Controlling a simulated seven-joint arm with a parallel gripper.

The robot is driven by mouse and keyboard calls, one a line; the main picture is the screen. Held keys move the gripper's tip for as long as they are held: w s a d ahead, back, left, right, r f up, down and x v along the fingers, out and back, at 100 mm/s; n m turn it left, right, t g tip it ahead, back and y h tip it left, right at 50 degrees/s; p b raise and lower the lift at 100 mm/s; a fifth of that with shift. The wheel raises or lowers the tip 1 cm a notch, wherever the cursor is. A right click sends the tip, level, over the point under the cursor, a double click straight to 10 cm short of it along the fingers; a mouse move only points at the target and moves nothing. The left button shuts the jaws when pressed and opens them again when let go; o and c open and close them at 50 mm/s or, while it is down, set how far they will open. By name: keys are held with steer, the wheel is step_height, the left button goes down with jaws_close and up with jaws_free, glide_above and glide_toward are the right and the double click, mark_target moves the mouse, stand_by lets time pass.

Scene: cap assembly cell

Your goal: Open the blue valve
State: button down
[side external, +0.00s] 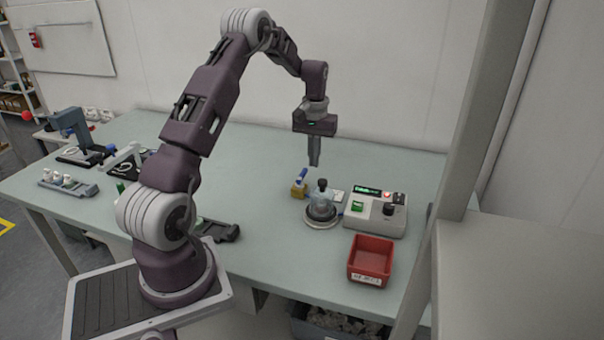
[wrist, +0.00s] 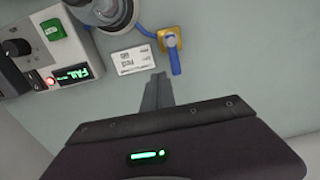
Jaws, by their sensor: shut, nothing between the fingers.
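The blue valve is a small blue lever handle (wrist: 175,62) on a yellow-brass body (wrist: 172,38). In the side view the handle (side external: 301,175) stands tilted above the brass body (side external: 298,189), left of the glass jar. My gripper (side external: 314,163) points down in the air above and behind the jar, apart from the valve. In the wrist view my gripper's fingers (wrist: 157,78) are together and empty, just left of the blue handle in the picture. A blue hose (wrist: 146,31) runs from the valve toward the jar's base.
A glass jar with a dark cap (side external: 321,200) stands on a round base. Beside it are a white label card (wrist: 132,60), a control box (side external: 375,212) with a lit green display and a knob, and a red bin (side external: 370,260). A blue press (side external: 72,125) stands far left.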

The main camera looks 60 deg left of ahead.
mark_target(302, 177)
steer(key=shift+f, duration=0.15)
steer(key=shift+f, duration=2.15)
steer(key=shift+s+a, duration=0.2)
steer(key=shift+a, duration=0.3)
